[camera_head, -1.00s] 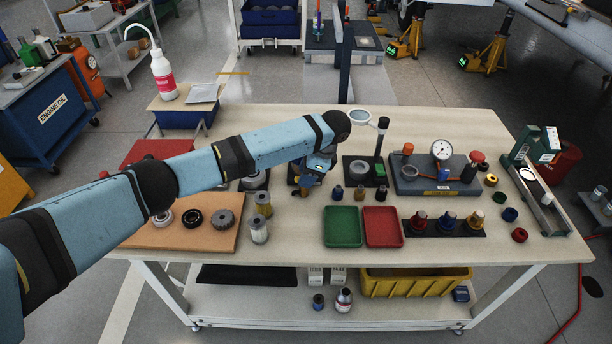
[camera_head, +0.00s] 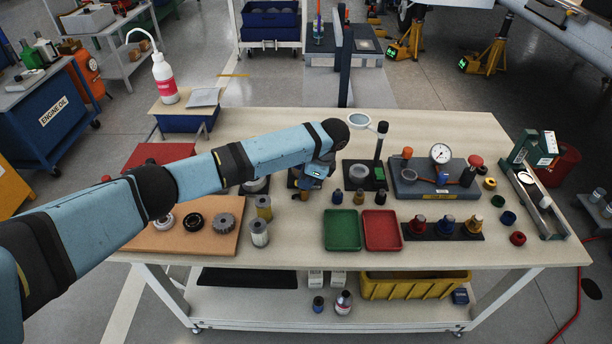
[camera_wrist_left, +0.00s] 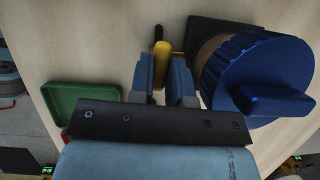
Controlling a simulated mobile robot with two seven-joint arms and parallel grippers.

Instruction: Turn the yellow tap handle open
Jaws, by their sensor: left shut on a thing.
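The yellow tap handle (camera_wrist_left: 161,52) shows in the left wrist view as a short upright bar. My left gripper (camera_wrist_left: 164,72) is shut on it, with one blue finger on each side. Its lower part is hidden between the fingers. A large ribbed blue knob-like part (camera_wrist_left: 262,75) stands close to the right of the fingers. In the head view my left gripper (camera_head: 306,183) is at the middle of the bench, behind the green tray, and the arm hides most of the tap. My right gripper is in neither view.
The workbench (camera_head: 440,125) holds a green tray (camera_head: 342,230), a red tray (camera_head: 382,230), a magnifier stand (camera_head: 378,150) and a gauge block (camera_head: 430,180) to the right. The bench's back right is clear.

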